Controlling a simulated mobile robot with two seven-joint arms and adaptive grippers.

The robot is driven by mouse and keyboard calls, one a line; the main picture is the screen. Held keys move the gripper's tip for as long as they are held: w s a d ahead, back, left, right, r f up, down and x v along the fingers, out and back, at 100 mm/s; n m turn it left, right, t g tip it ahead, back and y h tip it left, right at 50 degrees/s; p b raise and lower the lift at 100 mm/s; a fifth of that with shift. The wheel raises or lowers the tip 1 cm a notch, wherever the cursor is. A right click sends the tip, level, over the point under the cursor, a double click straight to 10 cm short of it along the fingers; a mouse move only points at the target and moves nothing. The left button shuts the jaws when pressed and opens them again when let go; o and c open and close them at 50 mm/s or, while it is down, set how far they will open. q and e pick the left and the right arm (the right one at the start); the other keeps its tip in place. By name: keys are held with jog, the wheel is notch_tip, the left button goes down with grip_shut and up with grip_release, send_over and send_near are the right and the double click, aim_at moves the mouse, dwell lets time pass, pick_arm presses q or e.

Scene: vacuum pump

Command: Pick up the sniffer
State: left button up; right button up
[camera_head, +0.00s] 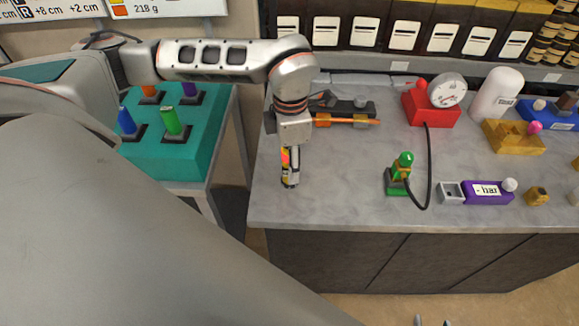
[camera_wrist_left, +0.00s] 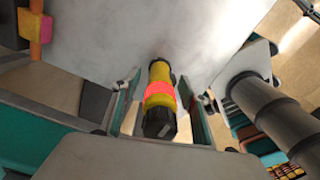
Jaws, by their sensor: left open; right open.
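A yellow tool with a red band and a black end, which I take to be the sniffer (camera_wrist_left: 159,95), is between the fingers of my left gripper (camera_wrist_left: 160,108) in the left wrist view. The fingers are open on either side of it. In the head view a part of the sniffer (camera_head: 286,157) shows below my left wrist, near the counter's left end; the rest is hidden by the gripper. Whether the fingers touch it I cannot tell. My right gripper (camera_head: 431,321) shows only as fingertips at the bottom edge, open and away from the counter.
On the grey counter (camera_head: 330,200) stand a red gauge unit (camera_head: 431,108) with a black hose, a green valve piece (camera_head: 399,175) and a purple "- bar" block (camera_head: 487,192). A teal board (camera_head: 185,160) with coloured pegs is at left. The counter's front middle is clear.

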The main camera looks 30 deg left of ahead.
pick_arm(q)
grip_shut()
jog(key=shift+r, duration=0.1)
